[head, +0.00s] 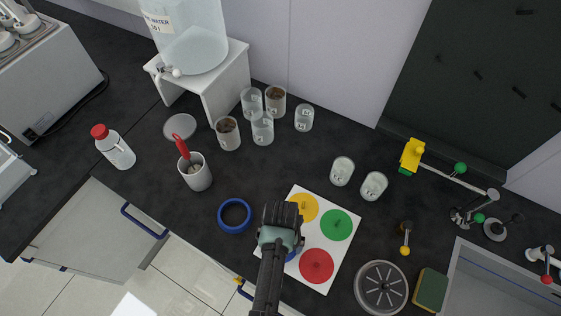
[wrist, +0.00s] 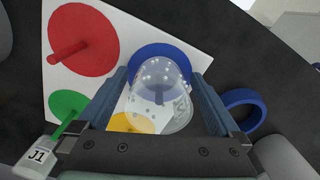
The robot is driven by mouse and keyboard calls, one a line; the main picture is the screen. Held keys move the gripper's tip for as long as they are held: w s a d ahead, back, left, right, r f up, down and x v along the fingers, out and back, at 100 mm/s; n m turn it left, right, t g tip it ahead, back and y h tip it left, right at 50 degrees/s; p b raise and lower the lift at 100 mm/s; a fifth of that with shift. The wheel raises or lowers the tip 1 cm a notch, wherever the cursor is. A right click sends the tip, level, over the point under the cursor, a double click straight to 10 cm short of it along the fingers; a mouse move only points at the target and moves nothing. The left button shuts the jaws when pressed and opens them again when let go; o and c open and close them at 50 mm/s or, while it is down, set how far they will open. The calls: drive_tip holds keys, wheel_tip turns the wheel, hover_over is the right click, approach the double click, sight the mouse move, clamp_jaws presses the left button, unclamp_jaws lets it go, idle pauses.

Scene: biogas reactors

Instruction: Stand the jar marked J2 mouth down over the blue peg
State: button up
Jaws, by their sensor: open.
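A clear jar (wrist: 172,112) stands between my gripper's fingers (wrist: 160,76) in the wrist view, its rounded closed end towards the camera. Its marking is too faint to read. The blue disc (wrist: 150,52) lies beneath it, and the blue peg (wrist: 158,93) shows through the glass, so the jar appears mouth down around the peg. The fingers are open on either side; contact with the jar cannot be told. In the head view my gripper (head: 282,214) hides the jar and most of the blue disc (head: 291,256).
The white board (head: 343,219) also has yellow, green and red discs with pegs. A blue ring (head: 234,229) lies left of it. A jar marked J1 (wrist: 36,160) shows at the wrist view's lower left. Two clear jars (head: 342,171) (head: 374,186) stand behind the board.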

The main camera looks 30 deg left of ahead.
wheel_tip(320, 180, up, 13)
drive_tip(key=shift+b, duration=0.45)
idle(0.4)
